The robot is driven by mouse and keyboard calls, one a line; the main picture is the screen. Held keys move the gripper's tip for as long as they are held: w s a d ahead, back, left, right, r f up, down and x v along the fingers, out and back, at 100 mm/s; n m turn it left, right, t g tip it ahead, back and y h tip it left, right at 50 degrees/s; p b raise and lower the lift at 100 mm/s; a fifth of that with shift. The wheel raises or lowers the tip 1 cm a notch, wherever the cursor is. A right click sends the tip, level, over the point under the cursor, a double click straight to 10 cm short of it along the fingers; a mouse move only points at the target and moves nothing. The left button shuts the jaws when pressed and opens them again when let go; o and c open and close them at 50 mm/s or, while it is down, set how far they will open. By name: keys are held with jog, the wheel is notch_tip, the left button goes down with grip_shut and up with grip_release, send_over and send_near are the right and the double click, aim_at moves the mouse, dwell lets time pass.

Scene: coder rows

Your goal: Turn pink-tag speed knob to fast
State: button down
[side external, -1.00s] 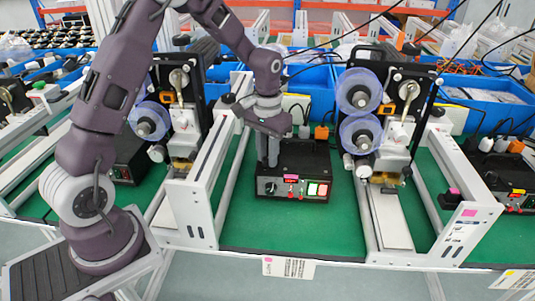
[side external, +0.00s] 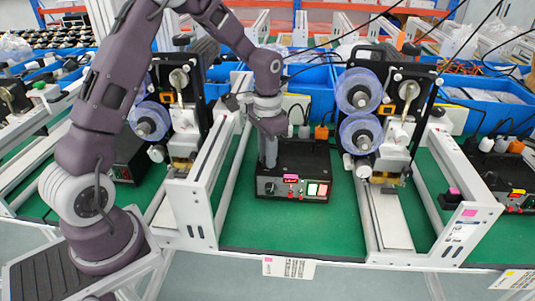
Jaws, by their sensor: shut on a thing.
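The black control box (side external: 313,190) stands on the green mat. Its front carries a small round speed knob (side external: 270,188) at the left, a red display, small red switches and lit green and red buttons (side external: 318,189). A small pink tag (side external: 290,174) shows above the display. My gripper (side external: 268,166) points down at the box's left end, just above the knob in the picture. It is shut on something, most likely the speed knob. The fingertips' contact and the knob's pointer are too small to make out.
White frame rails (side external: 192,212) stand left and right of the box. Reel machines (side external: 360,115) flank it, and blue bins (side external: 310,85) stand behind. The green mat in front of the box is clear. Another control box (side external: 512,185) sits far right.

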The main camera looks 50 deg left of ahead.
jog(key=c, duration=1.5)
grip_release()
notch_tip(320, 180, up, 7)
jog(key=shift+r, duration=0.1)
jog(key=s+d+r+t, duration=0.2)
jog(key=s+d+r, duration=0.2)
jog(key=s+r, duration=0.35)
jog(key=s+d+r+t, duration=0.1)
jog(key=s+d+r, duration=0.1)
jog(key=s, duration=0.7)
jog(key=s+d+r+n+t, duration=0.1)
jog(key=s+d+r+t, duration=0.1)
jog(key=s, duration=0.7)
jog(key=shift+d+n+t, duration=0.3)
jog(key=shift+d, duration=0.25)
